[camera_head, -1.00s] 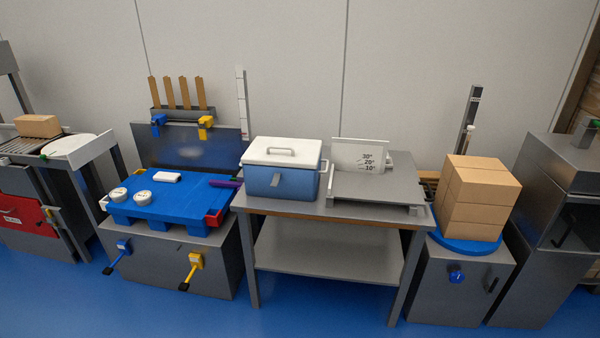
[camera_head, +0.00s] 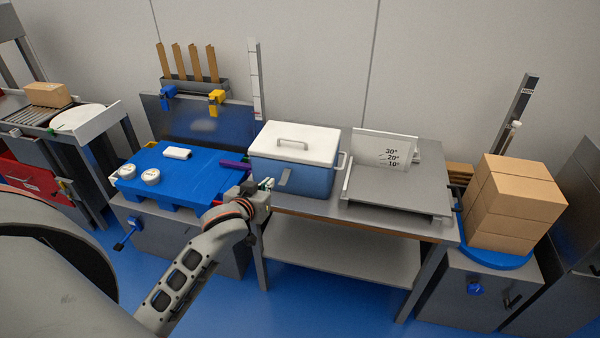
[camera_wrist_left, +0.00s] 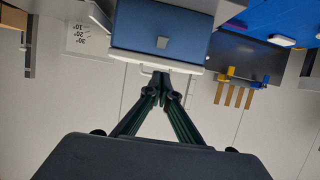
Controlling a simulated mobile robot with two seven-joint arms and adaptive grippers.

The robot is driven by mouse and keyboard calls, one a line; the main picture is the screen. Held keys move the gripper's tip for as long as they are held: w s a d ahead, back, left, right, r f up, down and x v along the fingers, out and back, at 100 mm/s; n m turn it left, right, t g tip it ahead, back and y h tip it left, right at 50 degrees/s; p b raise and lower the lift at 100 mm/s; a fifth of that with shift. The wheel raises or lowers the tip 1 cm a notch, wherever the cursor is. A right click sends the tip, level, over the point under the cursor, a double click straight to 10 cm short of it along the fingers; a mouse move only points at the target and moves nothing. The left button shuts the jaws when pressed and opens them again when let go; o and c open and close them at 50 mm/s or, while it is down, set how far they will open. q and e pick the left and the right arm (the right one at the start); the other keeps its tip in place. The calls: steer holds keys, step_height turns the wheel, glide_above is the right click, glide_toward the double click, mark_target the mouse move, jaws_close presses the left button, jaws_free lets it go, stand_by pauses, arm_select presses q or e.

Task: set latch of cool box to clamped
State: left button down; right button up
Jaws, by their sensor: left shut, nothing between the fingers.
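The cool box (camera_head: 318,178) is blue with a white lid (camera_head: 300,142) that lies shut on it. It stands at the left end of the grey table. Its latch (camera_head: 285,177) is a small grey tab on the front face, and it also shows in the left wrist view (camera_wrist_left: 162,42). I cannot tell whether the tab lies flat or stands out. My left gripper (camera_head: 268,184) is shut and empty, in front of the box at its left front corner, close to the latch. In the left wrist view the closed fingertips (camera_wrist_left: 168,84) show beside the box. My right gripper is not in view.
A grey angle plate stand (camera_head: 398,190) is right of the box on the same table (camera_head: 375,232). A blue pallet (camera_head: 200,182) with white discs is at the left. Stacked cartons (camera_head: 512,200) stand at the right. The table's lower shelf (camera_head: 340,252) is bare.

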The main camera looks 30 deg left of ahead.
arm_select(q)
steer(key=shift+w+r, duration=0.2)
steer(key=shift+w, duration=0.05)
glide_toward(285, 177)
steer(key=shift+x, duration=2.05)
steer(key=shift+a+r, duration=0.1)
